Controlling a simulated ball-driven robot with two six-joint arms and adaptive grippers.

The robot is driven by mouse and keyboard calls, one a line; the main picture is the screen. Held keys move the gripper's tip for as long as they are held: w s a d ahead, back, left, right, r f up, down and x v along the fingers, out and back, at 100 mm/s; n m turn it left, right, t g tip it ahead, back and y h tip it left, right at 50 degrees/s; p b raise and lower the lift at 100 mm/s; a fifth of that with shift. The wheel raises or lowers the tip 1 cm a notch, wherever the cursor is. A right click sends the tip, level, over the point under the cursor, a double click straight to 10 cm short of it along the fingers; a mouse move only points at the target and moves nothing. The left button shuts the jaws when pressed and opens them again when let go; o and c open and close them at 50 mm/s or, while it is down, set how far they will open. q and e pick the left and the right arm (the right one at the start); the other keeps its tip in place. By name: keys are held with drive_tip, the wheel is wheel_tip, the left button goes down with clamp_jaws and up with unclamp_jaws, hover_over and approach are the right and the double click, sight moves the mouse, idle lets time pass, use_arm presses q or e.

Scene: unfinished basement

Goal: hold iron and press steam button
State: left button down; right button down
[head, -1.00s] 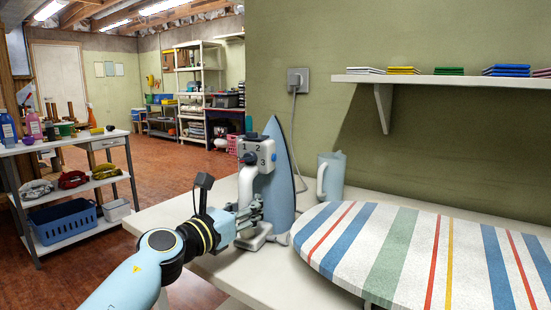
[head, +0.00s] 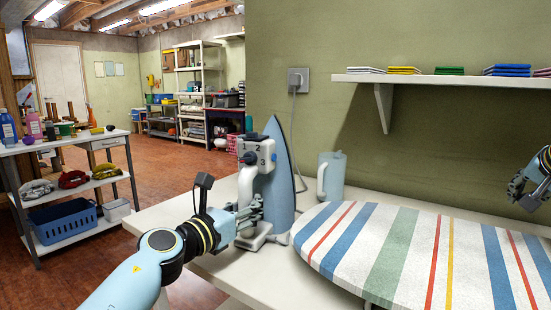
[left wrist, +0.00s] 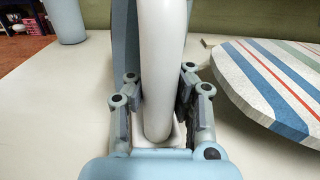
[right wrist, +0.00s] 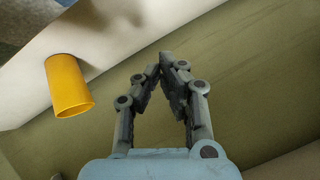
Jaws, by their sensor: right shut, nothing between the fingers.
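The blue and white iron (head: 280,172) stands upright on the white table, left of the ironing board. Its white control block (head: 258,153) carries the marks 1, 2 and 3 and a dark blue knob (head: 249,158). I cannot tell which part is the steam button. My left gripper (head: 250,212) is shut on the iron's white handle; in the left wrist view the handle (left wrist: 162,70) stands between both fingers. My right gripper (head: 522,192) is at the far right edge, above the board and away from the iron. In the right wrist view (right wrist: 166,62) its fingertips meet, empty.
The striped ironing board (head: 420,250) fills the right of the table. A light blue jug (head: 331,177) stands behind the iron. A cord runs up to a wall socket (head: 298,80). A shelf (head: 450,80) hangs above. A yellow cup (right wrist: 68,86) shows in the right wrist view.

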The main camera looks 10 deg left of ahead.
sight(274, 157)
drive_tip(key=a+y, duration=0.2)
drive_tip(key=a, duration=0.5)
drive_tip(key=s+a+m+g+y, duration=0.1)
drive_tip(key=a+y, duration=0.1)
drive_tip(key=a, duration=0.5)
drive_tip(key=a+g+y, duration=0.1)
drive_tip(key=a+y, duration=0.1)
drive_tip(key=a, duration=0.5)
drive_tip(key=shift+s+a+r, duration=0.2)
drive_tip(key=shift+s+a, duration=0.1)
drive_tip(key=s+a+r+g+y, duration=0.2)
drive_tip(key=s+a, duration=0.1)
drive_tip(key=a, duration=0.5)
drive_tip(key=s+a+r+g+y, duration=0.1)
drive_tip(key=s+a+r+y, duration=0.2)
drive_tip(key=a, duration=0.5)
drive_tip(key=shift+a+m+g, duration=0.3)
drive_tip(key=shift+a+g, duration=0.05)
drive_tip(key=shift+g, duration=0.05)
drive_tip(key=shift+r, duration=0.1)
drive_tip(key=w+a, duration=0.1)
drive_tip(key=a, duration=0.7)
drive_tip(key=shift+w+a, duration=0.3)
drive_tip(key=shift+w, duration=0.05)
drive_tip(key=shift+a, duration=0.4)
